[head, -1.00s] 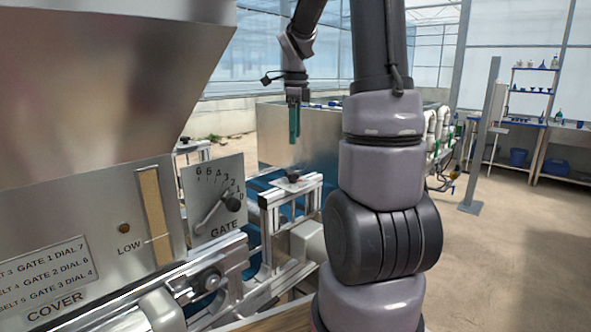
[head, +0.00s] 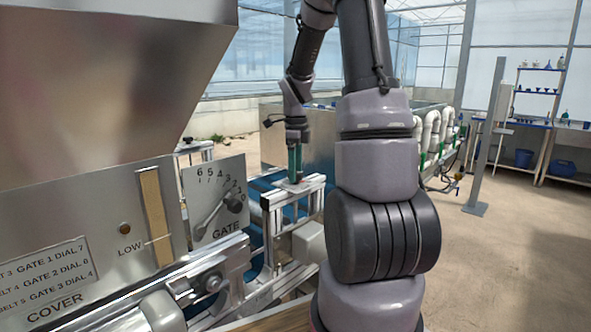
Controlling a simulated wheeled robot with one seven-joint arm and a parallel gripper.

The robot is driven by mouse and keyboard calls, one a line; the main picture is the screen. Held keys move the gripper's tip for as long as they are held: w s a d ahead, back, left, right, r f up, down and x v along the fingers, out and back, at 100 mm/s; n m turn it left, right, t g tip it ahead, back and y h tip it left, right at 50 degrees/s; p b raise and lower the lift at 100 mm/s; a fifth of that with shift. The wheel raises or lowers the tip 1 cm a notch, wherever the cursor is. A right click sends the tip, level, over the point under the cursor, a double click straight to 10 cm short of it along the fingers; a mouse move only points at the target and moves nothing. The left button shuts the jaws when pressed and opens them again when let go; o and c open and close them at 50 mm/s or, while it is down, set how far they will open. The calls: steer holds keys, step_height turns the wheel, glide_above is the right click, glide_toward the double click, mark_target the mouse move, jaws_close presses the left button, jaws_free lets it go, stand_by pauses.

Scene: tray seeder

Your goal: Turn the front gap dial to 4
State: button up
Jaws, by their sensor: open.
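I cannot pick out a dial marked as the front gap dial. A small dark knob on a pale plate (head: 297,186) sits on top of the metal bracket right of the gate scale; my fingers now largely cover it. My gripper (head: 295,176) points straight down with its green fingers just above or around that knob; I cannot tell whether they touch. The fingers are open and hold nothing that I can see. Any scale on the plate is too small to read. A gate plate (head: 205,180) with numbers and a lever with a black knob (head: 235,203) stands to the left.
The large metal hopper (head: 100,80) fills the left side. A cover panel (head: 80,240) carries a belt and gate dial label. Aluminium rails (head: 285,235) surround the bracket. White pipes (head: 430,130) and a blue-topped bench (head: 560,125) stand behind; the floor at right is clear.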

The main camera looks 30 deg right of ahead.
steer(key=c, duration=1.4)
steer(key=shift+n, duration=0.3)
steer(key=n, duration=1.1)
steer(key=o, duration=1.4)
